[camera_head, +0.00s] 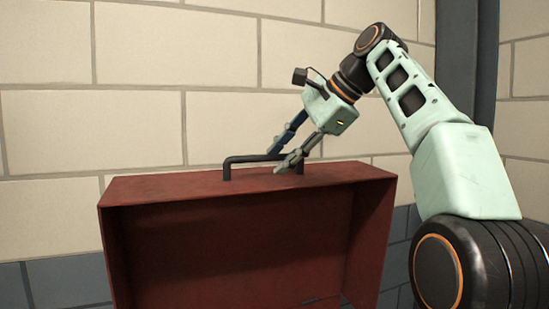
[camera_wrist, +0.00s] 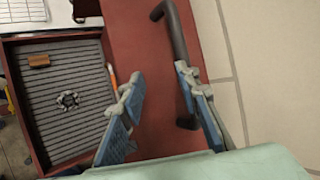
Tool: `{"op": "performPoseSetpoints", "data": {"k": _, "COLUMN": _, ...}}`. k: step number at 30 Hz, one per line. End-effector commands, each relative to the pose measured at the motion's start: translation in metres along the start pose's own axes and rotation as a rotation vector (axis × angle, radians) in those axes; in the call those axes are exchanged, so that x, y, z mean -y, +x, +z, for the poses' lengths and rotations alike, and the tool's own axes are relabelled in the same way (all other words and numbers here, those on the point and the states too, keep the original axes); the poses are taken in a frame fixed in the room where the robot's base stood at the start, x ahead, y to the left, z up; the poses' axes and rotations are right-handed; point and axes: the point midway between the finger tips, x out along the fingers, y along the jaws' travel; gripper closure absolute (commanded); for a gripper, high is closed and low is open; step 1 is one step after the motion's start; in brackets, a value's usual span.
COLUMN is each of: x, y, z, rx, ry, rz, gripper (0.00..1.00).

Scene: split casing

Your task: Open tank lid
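The red lid (camera_head: 240,240) stands raised in the head view, its hollow inner side facing the camera. A black bar handle (camera_head: 238,160) is fixed on its top edge; it also shows in the wrist view (camera_wrist: 175,30). My gripper (camera_head: 278,160) is at the handle's right end. In the wrist view its two fingers (camera_wrist: 160,75) are spread apart over the red surface. The right finger hides part of the handle, and one handle leg shows beside it. I cannot tell whether the finger touches the handle.
In the wrist view, a red-walled tray (camera_wrist: 40,36) with a ribbed grey floor lies left of the lid. It holds a brown block (camera_wrist: 38,60) and a dark ring-shaped part (camera_wrist: 68,100). A pale block wall (camera_head: 140,130) stands close behind the lid.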

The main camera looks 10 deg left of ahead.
Motion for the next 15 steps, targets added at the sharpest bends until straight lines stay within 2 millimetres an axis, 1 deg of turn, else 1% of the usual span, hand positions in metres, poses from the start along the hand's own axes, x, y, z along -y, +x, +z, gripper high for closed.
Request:
{"op": "performPoseSetpoints", "data": {"k": 6, "x": -0.013, "y": -0.013, "z": -0.004, "rx": -0.002, "ry": 0.002, "rz": -0.001, "gripper": 0.70}}
{"op": "performPoseSetpoints", "data": {"k": 11, "x": -0.029, "y": -0.032, "z": -0.012, "rx": -0.003, "ry": 0.003, "rz": -0.002, "gripper": 0.70}}
{"op": "performPoseSetpoints", "data": {"k": 15, "x": -0.046, "y": -0.051, "z": -0.020, "rx": -0.004, "ry": 0.003, "rz": -0.002, "gripper": 0.70}}
